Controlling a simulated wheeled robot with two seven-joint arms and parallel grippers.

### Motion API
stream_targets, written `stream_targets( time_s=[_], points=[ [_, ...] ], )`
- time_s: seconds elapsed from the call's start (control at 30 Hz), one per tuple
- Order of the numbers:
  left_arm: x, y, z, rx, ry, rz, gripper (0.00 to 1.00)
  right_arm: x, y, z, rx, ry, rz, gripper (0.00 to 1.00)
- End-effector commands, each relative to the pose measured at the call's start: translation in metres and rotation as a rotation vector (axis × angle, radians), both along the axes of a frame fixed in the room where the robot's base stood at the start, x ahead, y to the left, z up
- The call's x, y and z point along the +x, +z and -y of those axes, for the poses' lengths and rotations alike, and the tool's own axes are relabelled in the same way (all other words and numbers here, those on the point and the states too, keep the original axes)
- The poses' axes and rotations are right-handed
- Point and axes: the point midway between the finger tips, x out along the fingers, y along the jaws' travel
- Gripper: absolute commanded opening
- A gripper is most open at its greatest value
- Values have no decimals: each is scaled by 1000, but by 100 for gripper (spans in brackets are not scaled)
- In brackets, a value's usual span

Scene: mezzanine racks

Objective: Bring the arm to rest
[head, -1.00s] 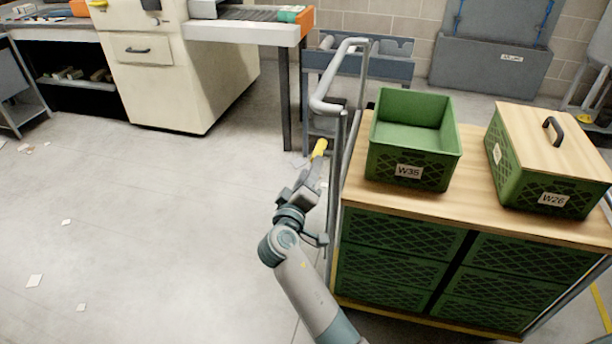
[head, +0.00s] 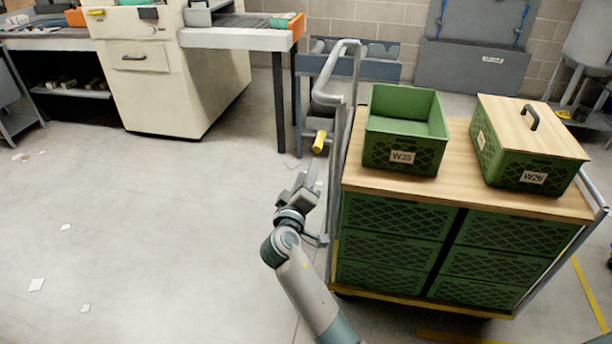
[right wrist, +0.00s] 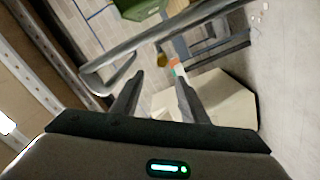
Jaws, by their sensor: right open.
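My right gripper (head: 312,178) is open and empty, beside the left end of the trolley and close to its grey tubular handle (head: 346,100). My right arm reaches up from the bottom of the head view. In the right wrist view the two dark fingers (right wrist: 158,88) stand apart with nothing between them; the handle (right wrist: 120,62) passes beyond them. I cannot tell the exact gap to the handle. My left gripper is not in view.
The trolley's wooden top (head: 455,190) carries an open green crate W35 (head: 400,158) and a lidded green crate W26 (head: 530,178). A small yellow piece (head: 319,142) shows beyond the gripper. A cream machine (head: 160,85) stands behind. Floor at left is mostly clear, with paper scraps.

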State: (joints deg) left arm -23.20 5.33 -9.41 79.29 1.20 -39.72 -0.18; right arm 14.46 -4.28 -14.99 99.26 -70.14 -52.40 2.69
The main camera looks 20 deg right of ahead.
Motion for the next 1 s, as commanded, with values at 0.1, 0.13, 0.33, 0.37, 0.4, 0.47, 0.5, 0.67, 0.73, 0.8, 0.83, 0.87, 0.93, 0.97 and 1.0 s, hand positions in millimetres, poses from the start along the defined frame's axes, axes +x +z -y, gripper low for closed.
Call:
stream_targets(
  time_s=[0.1, 0.13, 0.33, 0.37, 0.4, 0.47, 0.5, 0.67, 0.73, 0.8, 0.83, 0.87, 0.93, 0.97, 1.0],
  points=[
    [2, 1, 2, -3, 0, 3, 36, 0, 0, 0, 0, 0, 0, 40],
    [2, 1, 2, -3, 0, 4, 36, 0, 0, 0, 0, 0, 0, 40],
    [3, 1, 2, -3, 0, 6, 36, 0, -5, -1, 4, 5, -9, 40],
    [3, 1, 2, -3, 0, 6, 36, -1, -9, -1, 7, 10, -15, 40],
    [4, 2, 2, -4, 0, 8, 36, -1, -15, -2, 12, 17, -24, 40],
    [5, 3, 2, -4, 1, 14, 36, -2, -28, -4, 22, 30, -46, 40],
    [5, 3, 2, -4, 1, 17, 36, -3, -40, -5, 34, 43, -66, 40],
    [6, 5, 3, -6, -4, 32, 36, -16, -111, -15, 104, 114, -176, 40],
    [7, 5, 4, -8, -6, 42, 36, -27, -150, -20, 149, 149, -235, 40],
    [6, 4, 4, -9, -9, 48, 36, -43, -191, -25, 201, 183, -297, 40],
    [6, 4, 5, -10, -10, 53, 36, -51, -209, -28, 225, 197, -324, 40],
    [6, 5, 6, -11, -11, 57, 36, -59, -225, -30, 249, 208, -349, 40],
    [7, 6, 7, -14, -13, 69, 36, -81, -264, -35, 309, 234, -407, 40],
    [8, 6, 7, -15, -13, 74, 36, -91, -281, -38, 335, 244, -432, 40],
    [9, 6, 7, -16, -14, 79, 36, -105, -301, -40, 370, 254, -463, 40]
  ],
)
